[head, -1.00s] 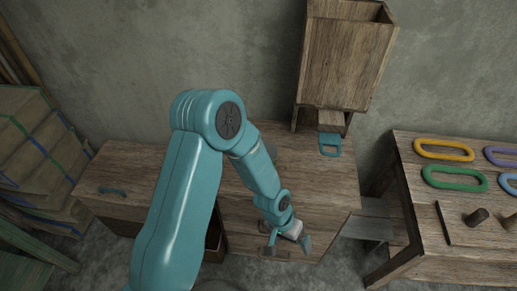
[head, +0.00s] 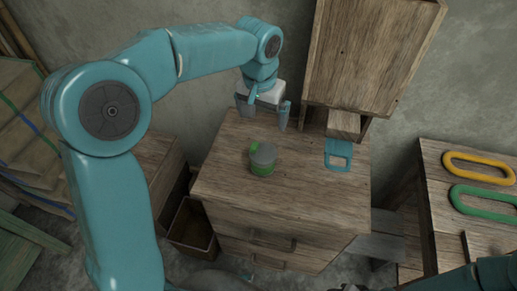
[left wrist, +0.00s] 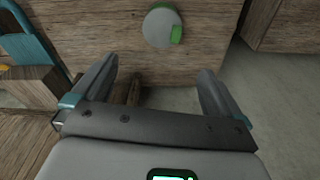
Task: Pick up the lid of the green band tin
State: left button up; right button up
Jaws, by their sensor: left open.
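The lid also shows at the top of the left wrist view (left wrist: 160,28), beyond the fingertips. My left gripper (head: 264,114) is open and empty, above the back of the cabinet top, behind the tin and apart from it. Both spread fingers show in the left wrist view (left wrist: 157,75).
A tall wooden box (head: 370,50) stands at the back of the cabinet (head: 310,205), right of my gripper. A teal flat-handled piece (head: 338,155) lies before it. A side table at right holds a yellow ring (head: 478,168) and a green ring (head: 484,199). An open bin (head: 192,225) is at lower left.

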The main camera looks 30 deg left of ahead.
pick_arm(q)
send_over(264, 152)
jog(key=s, duration=0.1)
notch_tip(264, 152, down, 10)
jog(key=shift+d+f, duration=0.1)
jog(key=shift+w+a+f, duration=0.1)
jog(key=shift+w+f, duration=0.1)
jog(key=shift+f, duration=1.2)
jog(key=shift+w+a+f, duration=0.1)
jog(key=shift+w+f, duration=0.05)
jog(key=shift+f, duration=1.2)
jog(key=c, duration=0.8)
